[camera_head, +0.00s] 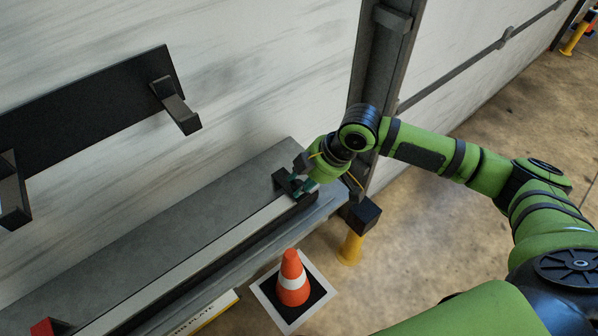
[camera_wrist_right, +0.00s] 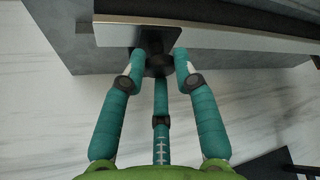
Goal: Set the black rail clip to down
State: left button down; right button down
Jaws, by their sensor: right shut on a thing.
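The black rail clip (camera_head: 303,193) sits at the far right end of the pale rail (camera_head: 190,262) on the grey ledge. My right gripper (camera_head: 288,183) is at this clip, with its arm reaching in from the right. In the right wrist view, the teal fingers of my right gripper (camera_wrist_right: 160,62) are closed around a dark part of the clip (camera_wrist_right: 155,35). The fingers hide part of the clip, and I cannot tell clearly whether it is up or down. My left gripper is not in view.
A red block (camera_head: 48,327) is at the rail's near left end. An orange and white cone (camera_head: 291,278) stands on a black and white mat below the ledge. A black panel with brackets (camera_head: 90,105) is on the wall. A yellow post (camera_head: 351,247) stands beyond the ledge's end.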

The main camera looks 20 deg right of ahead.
jog(key=c, duration=0.9)
grip_release()
jog(key=shift+s+f, duration=0.3)
jog(key=shift+f, duration=0.05)
jog(key=shift+c, duration=0.2)
jog(key=shift+r, duration=0.1)
jog(key=shift+r, duration=0.2)
jog(key=v, duration=1.1)
jog(key=shift+d+r, duration=0.2)
jog(key=shift+r, duration=0.1)
